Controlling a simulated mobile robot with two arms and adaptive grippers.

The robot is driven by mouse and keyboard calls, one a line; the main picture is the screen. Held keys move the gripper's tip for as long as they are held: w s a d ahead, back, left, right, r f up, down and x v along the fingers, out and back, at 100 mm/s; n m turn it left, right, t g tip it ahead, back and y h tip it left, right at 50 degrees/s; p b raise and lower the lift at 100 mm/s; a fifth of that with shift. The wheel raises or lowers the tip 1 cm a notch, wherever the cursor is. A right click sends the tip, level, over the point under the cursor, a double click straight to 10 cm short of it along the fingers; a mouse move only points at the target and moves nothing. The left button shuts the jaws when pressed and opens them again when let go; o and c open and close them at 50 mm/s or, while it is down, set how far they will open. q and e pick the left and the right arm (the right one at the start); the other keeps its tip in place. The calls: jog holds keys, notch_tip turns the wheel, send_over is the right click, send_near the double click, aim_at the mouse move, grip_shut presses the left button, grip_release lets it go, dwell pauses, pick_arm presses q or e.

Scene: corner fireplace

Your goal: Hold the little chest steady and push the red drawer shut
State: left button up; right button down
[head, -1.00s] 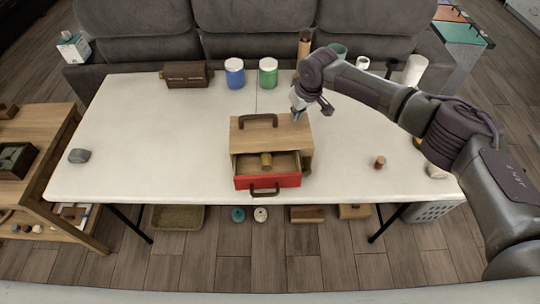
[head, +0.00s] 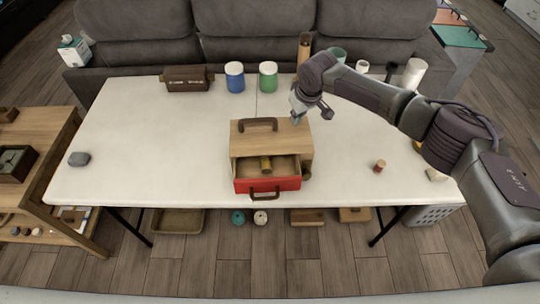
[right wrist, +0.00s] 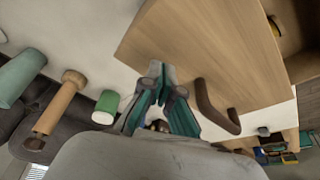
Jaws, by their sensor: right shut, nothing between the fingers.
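The little wooden chest (head: 289,134) stands on the white table, with a dark handle (head: 258,124) on its top. Its red drawer (head: 267,185) is pulled out at the front and holds a yellowish cylinder (head: 266,164). My right gripper (head: 297,118) is shut and empty at the chest's back right top edge. In the right wrist view its closed fingertips (right wrist: 160,72) are over the edge of the chest's wooden top (right wrist: 205,55), beside the handle (right wrist: 215,108). I cannot tell whether they touch it. My left gripper is not in view.
A brown box (head: 187,78), a blue jar (head: 235,76) and a green jar (head: 268,76) stand along the table's back edge. A grey lump (head: 79,158) lies at left, and a small red-topped cylinder (head: 379,166) stands at right.

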jog(key=shift+f+b, duration=0.35)
jog(key=shift+f, duration=0.5)
dwell(0.6)
